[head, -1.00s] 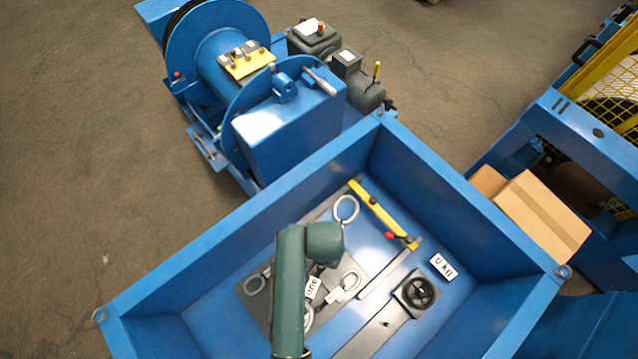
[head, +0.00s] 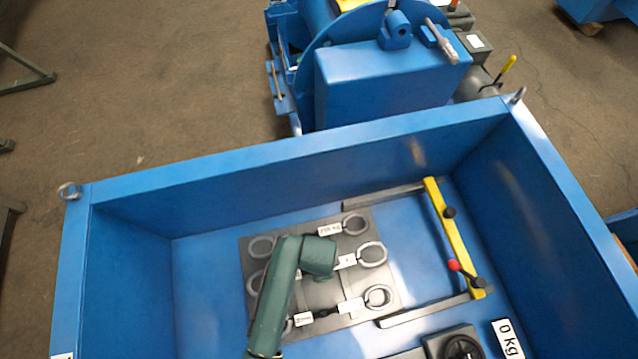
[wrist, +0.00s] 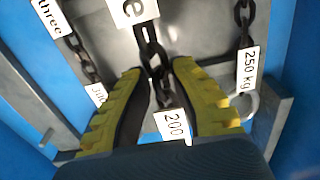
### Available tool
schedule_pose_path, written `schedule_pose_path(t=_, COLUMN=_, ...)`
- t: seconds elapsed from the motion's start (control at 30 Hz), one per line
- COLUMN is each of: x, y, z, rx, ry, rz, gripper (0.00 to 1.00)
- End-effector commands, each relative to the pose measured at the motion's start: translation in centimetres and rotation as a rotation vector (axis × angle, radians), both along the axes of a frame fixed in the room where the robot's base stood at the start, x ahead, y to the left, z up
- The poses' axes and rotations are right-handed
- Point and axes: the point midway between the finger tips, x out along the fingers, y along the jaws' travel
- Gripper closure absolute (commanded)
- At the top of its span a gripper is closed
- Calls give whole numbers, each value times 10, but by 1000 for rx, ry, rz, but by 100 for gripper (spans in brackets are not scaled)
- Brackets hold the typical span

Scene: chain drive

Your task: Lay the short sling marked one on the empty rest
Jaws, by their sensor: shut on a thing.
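In the wrist view my gripper (wrist: 160,85) has its yellow-sided fingers closed about a dark chain sling (wrist: 150,48). A white tag (wrist: 134,10) on this chain ends in "e"; the rest is cut off. A "200" tag (wrist: 172,125) hangs by the fingertips; I cannot tell which chain it belongs to. In the head view my green arm hides the gripper and part of the grey plate (head: 322,292) in the blue tray. Rings lie on the plate, one at upper right (head: 355,224) and one at lower right (head: 378,296). I cannot make out which rest is empty.
Other chains flank the gripper in the wrist view, one tagged "three" (wrist: 46,17) and one tagged "250 kg" (wrist: 248,68). In the head view a yellow bar (head: 441,212) with a red knob, a "0 kg" sign (head: 507,338) and high blue tray walls (head: 300,175) surround the plate.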

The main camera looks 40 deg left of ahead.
Motion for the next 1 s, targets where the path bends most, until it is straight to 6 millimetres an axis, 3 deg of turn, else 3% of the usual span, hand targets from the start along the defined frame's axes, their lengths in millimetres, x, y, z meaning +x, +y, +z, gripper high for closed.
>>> schedule_pose_path(t=0.1, x=0, y=0, z=-26, rx=-1, ry=1, rz=1, gripper=100)
schedule_pose_path(t=0.27, x=1, y=0, z=-44, rx=0, ry=-3, rz=1, gripper=100)
schedule_pose_path(t=0.5, x=1, y=0, z=-84, rx=0, ry=-1, rz=2, gripper=100)
schedule_pose_path(t=0.9, x=1, y=0, z=-89, rx=1, ry=-2, rz=2, gripper=100)
schedule_pose_path(t=0.93, x=-1, y=-1, z=-89, rx=0, ry=1, rz=2, gripper=71)
schedule_pose_path(t=1.0, x=-1, y=-1, z=-89, rx=-1, ry=2, rz=2, gripper=59)
